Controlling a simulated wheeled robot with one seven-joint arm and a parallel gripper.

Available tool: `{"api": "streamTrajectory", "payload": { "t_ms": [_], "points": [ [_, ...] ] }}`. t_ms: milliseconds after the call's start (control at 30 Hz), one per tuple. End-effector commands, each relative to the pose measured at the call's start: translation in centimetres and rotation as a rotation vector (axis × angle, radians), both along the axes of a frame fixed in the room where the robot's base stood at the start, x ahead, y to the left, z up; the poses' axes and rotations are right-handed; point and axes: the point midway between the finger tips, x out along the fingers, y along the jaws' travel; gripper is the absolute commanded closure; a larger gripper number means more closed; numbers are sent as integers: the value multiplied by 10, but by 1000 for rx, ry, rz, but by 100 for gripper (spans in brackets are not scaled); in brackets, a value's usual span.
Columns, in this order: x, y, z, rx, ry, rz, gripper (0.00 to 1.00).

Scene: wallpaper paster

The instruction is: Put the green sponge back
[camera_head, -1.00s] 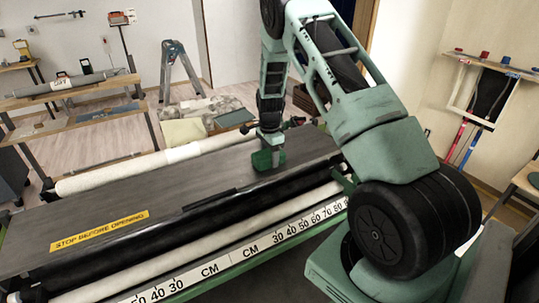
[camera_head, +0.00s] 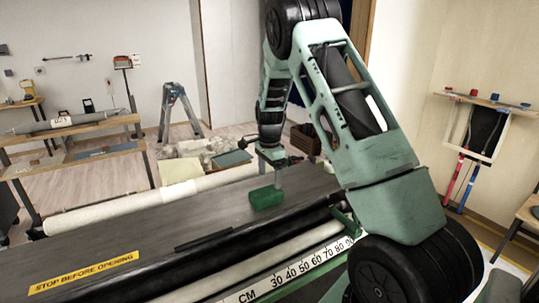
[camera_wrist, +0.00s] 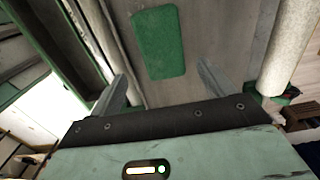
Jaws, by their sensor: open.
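The green sponge (camera_head: 266,198) lies on the dark top of the pasting machine (camera_head: 150,237), near its far edge. In the wrist view the sponge (camera_wrist: 158,42) is a green rounded rectangle beyond my fingertips, in full view and slightly tilted. My gripper (camera_wrist: 162,76) is open and empty, with its two fingers spread apart. In the head view my gripper (camera_head: 272,172) is just above the sponge, and the sponge appears apart from it.
White rollers (camera_head: 130,208) run along the machine's far side, and a ruler strip (camera_head: 290,278) along its near side. A bench (camera_head: 100,152), a stepladder (camera_head: 178,110) and a yellow board (camera_head: 181,168) stand behind. A wall rack (camera_head: 480,130) is at right.

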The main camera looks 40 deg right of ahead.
Motion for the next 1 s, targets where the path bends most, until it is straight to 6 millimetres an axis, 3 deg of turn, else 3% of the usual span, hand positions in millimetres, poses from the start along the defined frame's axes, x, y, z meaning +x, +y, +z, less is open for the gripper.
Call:
{"api": "streamTrajectory", "payload": {
  "t_ms": [200,400,767,867,967,1000],
  "points": [
    [1,0,51,-2,-6,1,19],
    [1,0,85,-2,-4,1,19],
    [0,1,101,0,0,3,19],
    [1,20,102,12,-5,66,19],
    [0,74,103,40,-19,254,19],
    [-3,105,104,54,-27,367,19]
  ]
}}
